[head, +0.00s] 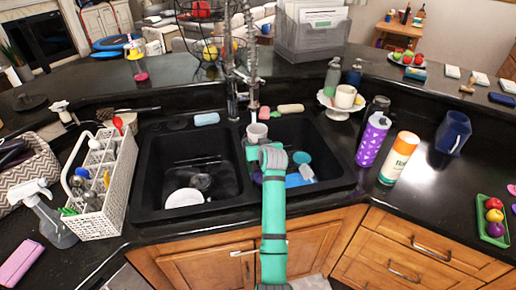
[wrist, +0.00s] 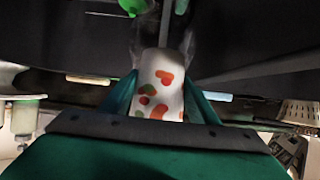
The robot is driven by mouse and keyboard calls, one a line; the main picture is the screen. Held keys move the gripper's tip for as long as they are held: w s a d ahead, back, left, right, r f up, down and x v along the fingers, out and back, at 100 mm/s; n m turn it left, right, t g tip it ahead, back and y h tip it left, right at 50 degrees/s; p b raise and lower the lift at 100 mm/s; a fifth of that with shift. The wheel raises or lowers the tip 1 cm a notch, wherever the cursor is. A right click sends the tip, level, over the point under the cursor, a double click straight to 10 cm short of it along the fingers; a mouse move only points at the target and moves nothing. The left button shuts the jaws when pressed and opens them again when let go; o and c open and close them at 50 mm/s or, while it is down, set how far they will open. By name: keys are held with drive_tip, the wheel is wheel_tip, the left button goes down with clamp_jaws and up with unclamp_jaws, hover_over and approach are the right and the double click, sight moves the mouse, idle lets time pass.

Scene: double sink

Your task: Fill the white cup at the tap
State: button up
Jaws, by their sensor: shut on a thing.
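The white cup (head: 257,131) is under the tap (head: 253,103), over the divider side of the right basin, with its opening facing up in the head view. In the wrist view the cup (wrist: 160,80) shows orange and green spots. My gripper (head: 258,143) is shut on it, with a teal finger on each side in the wrist view (wrist: 158,104). A pale vertical streak shows just under the spout. I cannot tell whether it is water. The inside of the cup is too small to judge.
The left basin (head: 160,165) holds a white dish (head: 185,198); the right basin holds blue items (head: 300,178). A white caddy (head: 105,190) stands left. Right are a cake stand (head: 335,110) with another white cup (head: 345,96), a purple bottle (head: 373,140) and an orange-white bottle (head: 399,158).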

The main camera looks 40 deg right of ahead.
drive_tip(key=w+d, duration=0.2)
drive_tip(key=w, duration=0.4)
drive_tip(key=shift+d, duration=0.3)
idle(0.8)
drive_tip(key=s+a, duration=0.5)
drive_tip(key=s, duration=0.6)
drive_tip(key=shift+s, duration=0.4)
drive_tip(key=shift+r, duration=0.1)
wheel_tip(320, 180, up, 12)
idle(1.4)
idle(0.5)
